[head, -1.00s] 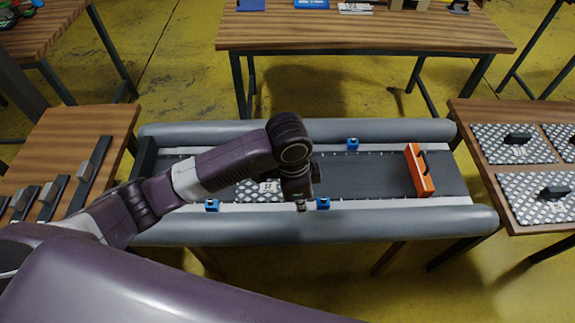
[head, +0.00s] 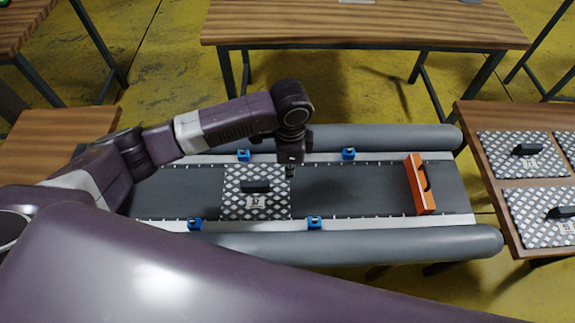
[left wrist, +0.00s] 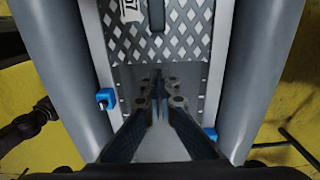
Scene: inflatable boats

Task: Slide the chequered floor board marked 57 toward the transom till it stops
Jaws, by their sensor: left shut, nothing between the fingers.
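The chequered floor board (head: 237,208) lies flat on the dark boat floor between the two pale side rails. It has a black handle (head: 256,186) and a white label; in the left wrist view the label (left wrist: 131,10) reads 57. My left gripper (head: 290,173) points down at the board's right edge. In the left wrist view the shut, empty fingers (left wrist: 160,88) are just off the board's near edge; I cannot tell if they touch it. The boat's left end is mostly hidden behind my left arm. My right gripper is not in view.
Grey tubes (head: 390,246) run along both sides of the boat. Blue clips (head: 314,222) sit on the rails. An orange block (head: 420,184) stands across the floor at the right. More chequered boards (head: 520,168) lie on the right table. Floor between the board and orange block is clear.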

